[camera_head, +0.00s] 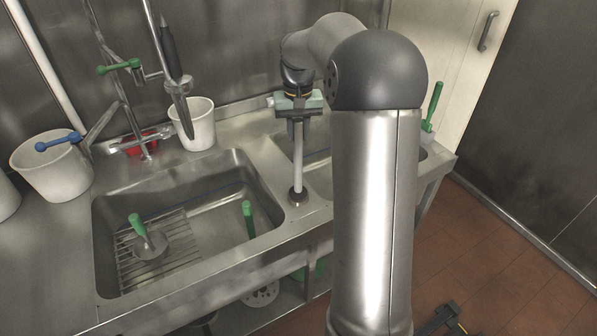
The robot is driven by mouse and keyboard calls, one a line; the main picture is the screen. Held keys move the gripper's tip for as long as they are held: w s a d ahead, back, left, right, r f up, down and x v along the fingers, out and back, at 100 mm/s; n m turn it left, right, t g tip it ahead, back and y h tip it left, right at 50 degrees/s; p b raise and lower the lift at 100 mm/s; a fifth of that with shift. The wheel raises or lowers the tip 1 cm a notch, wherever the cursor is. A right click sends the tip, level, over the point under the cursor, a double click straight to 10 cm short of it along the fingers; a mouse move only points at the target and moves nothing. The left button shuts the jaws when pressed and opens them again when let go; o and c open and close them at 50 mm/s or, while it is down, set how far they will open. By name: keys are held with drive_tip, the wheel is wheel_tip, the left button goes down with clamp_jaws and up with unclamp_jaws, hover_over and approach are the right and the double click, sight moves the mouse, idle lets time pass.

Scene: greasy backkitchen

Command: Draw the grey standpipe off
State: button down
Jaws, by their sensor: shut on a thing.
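The grey standpipe (298,160) is a slim upright tube between the two sink basins. Its lower end meets a dark round collar (298,197) on the steel strip between the basins. I cannot tell how deep it sits in the collar. My gripper (298,112) points down from above and is shut on the top of the standpipe. The fingers and the gripper body hide the pipe's upper end.
The left basin (218,215) holds a wire rack (182,240) and green-handled tools. White buckets (195,128) and a hanging spray hose (170,45) stand behind it. My arm hides much of the right basin (317,175).

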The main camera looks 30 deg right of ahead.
sight(297, 120)
drive_tip(key=shift+r+p, duration=2.05)
drive_tip(key=shift+r, duration=0.6)
